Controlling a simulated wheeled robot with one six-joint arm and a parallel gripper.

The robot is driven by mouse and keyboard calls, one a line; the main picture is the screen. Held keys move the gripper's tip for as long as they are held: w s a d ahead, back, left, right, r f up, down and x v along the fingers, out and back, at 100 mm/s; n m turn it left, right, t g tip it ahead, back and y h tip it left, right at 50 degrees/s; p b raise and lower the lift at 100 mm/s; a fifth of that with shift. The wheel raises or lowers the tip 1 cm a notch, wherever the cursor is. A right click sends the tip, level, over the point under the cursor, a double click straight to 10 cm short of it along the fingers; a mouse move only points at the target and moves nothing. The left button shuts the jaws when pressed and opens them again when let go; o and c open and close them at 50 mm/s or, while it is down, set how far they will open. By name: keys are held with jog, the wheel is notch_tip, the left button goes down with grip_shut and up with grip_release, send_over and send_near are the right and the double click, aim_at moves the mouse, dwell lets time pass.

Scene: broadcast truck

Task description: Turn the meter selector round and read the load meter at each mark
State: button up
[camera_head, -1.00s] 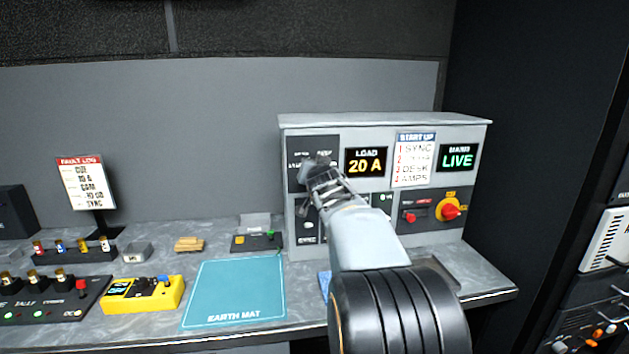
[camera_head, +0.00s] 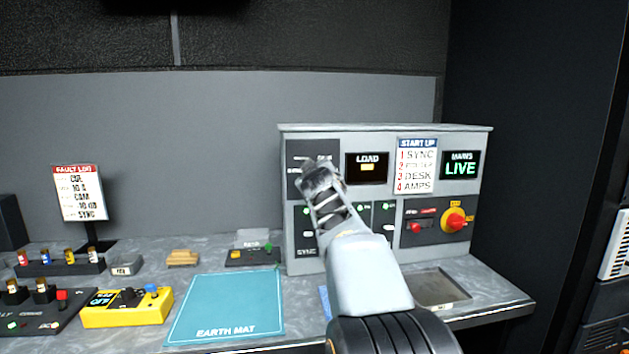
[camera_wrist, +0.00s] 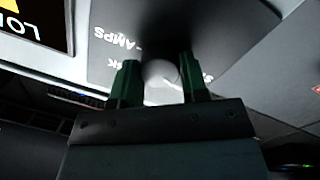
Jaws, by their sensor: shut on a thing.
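The meter selector panel (camera_head: 296,188) is the dark plate at the upper left of the grey console. My gripper (camera_head: 318,176) is against it and hides the selector knob in the head view. The load meter (camera_head: 367,168) just right of the selector shows a small amber block, with no readable figure.
A teal earth mat (camera_head: 226,305), a yellow handheld meter (camera_head: 127,307) and a shallow tray (camera_head: 438,288) lie on the bench.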

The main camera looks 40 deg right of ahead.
jog(key=shift+n+b, duration=0.5)
jog(key=shift+n, duration=1.3)
jog(key=shift+r+n, duration=0.1)
jog(key=shift+n, duration=0.2)
jog(key=o, duration=0.9)
jog(key=v, duration=0.9)
jog(key=b+v, duration=0.1)
jog(key=v, duration=0.3)
jog(key=shift+s+a+f, duration=0.3)
jog(key=shift+f, duration=0.05)
